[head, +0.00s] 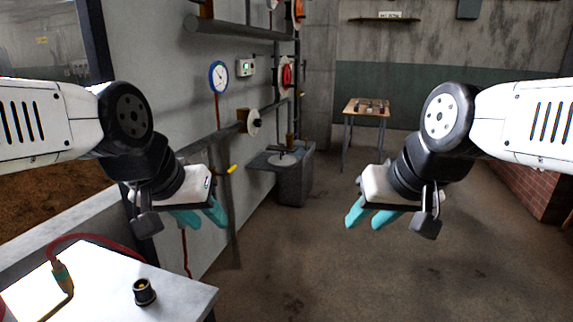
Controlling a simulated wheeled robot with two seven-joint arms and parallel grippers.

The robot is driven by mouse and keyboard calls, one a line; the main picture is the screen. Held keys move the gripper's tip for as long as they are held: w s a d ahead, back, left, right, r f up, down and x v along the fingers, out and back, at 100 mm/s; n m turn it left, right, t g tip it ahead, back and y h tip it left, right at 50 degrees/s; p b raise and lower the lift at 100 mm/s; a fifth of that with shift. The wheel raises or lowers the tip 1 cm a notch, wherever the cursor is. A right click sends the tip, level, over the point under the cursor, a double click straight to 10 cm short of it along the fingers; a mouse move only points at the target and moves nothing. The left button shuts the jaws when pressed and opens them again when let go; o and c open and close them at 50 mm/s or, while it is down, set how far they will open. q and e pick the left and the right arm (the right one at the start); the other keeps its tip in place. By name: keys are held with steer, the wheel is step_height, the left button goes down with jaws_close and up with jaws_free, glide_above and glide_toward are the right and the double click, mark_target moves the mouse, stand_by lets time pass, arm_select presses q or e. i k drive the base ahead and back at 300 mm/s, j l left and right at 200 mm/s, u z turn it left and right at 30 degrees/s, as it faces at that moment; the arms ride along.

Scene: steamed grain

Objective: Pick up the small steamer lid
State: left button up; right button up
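I cannot make out a small steamer lid anywhere in the head view. My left gripper (207,225) hangs in the air at the left, above and beyond the white-topped table (105,290). Its two teal fingers are apart with nothing between them. My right gripper (363,226) hangs in the air over the bare floor right of centre. Its teal fingers are also apart and empty.
A red cable with a dark connector (63,277) lies on the white table. A grey wall with pipes, a blue-rimmed gauge (218,77) and a sink-like unit (290,170) runs along the left. A small wooden table (366,112) stands far back. The central floor (300,260) is clear.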

mark_target(281, 160)
steer(key=i+l, duration=1.5)
steer(key=i+j, duration=0.2)
steer(key=i, duration=0.55)
steer(key=i+j+u, duration=0.1)
steer(key=i, duration=0.65)
steer(key=i+j, duration=0.2)
steer(key=i, duration=0.55)
steer(key=i+j, duration=0.15)
steer(key=i, duration=0.15)
steer(key=i+j, duration=0.2)
steer(key=i+u, duration=0.05)
